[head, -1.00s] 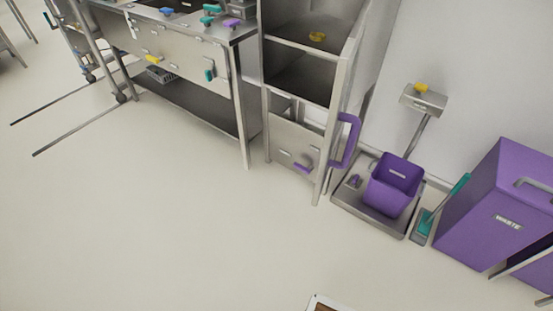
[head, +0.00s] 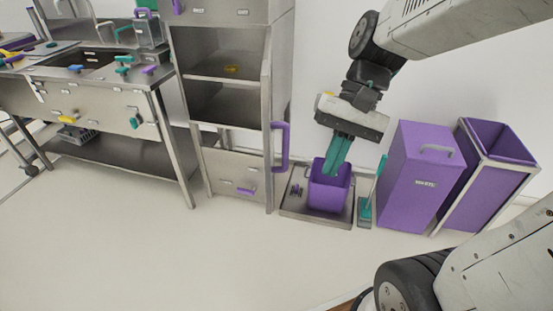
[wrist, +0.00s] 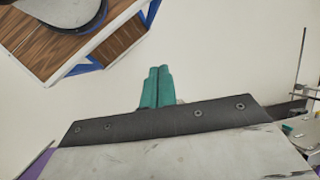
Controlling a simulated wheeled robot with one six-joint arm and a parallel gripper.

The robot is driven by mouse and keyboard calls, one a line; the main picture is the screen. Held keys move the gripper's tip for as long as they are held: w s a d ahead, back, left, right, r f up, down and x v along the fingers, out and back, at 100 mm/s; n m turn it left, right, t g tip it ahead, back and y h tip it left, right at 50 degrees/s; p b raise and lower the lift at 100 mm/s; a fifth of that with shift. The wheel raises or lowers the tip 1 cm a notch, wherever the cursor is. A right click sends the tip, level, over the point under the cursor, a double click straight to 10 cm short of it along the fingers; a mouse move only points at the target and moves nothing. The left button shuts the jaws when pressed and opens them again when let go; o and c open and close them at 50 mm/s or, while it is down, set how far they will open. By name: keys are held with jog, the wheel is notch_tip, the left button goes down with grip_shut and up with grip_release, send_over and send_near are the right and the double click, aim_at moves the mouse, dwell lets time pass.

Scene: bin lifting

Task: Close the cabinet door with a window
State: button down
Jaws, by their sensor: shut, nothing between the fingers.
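The tall steel cabinet (head: 183,95) stands left of centre in the head view, its shelves open to view. Its door (head: 267,110) is open, swung outward at the right side and seen nearly edge-on, with a purple handle (head: 280,147) on its outer right side. The window itself cannot be made out at this angle. My gripper (head: 334,172) hangs to the right of the door, apart from the handle, with its teal fingers pointing down in front of a purple bin. In the wrist view, the fingers (wrist: 159,72) are together and empty over pale floor.
The purple bin (head: 328,193) sits on a steel floor scale, with a teal brush (head: 366,208) beside it. A purple waste bin (head: 412,178) stands farther right. A steel workbench (head: 100,95) is to the left. The floor before the cabinet is clear.

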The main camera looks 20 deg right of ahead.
jog(key=w+d+f+m+t+y, duration=0.5)
jog(key=w+d+f+m+y, duration=0.15)
jog(key=w+f+m, duration=0.3)
jog(key=w+d+f+m+t+y, duration=0.45)
jog(key=w+d+f+m, duration=0.3)
jog(key=w+f, duration=0.25)
jog(key=x, duration=1.4)
jog(key=shift+s+a+r+y, duration=0.15)
jog(key=shift+a+r+y, duration=0.25)
jog(key=shift+a, duration=0.15)
jog(key=shift+a+g, duration=0.1)
jog(key=shift+g, duration=0.15)
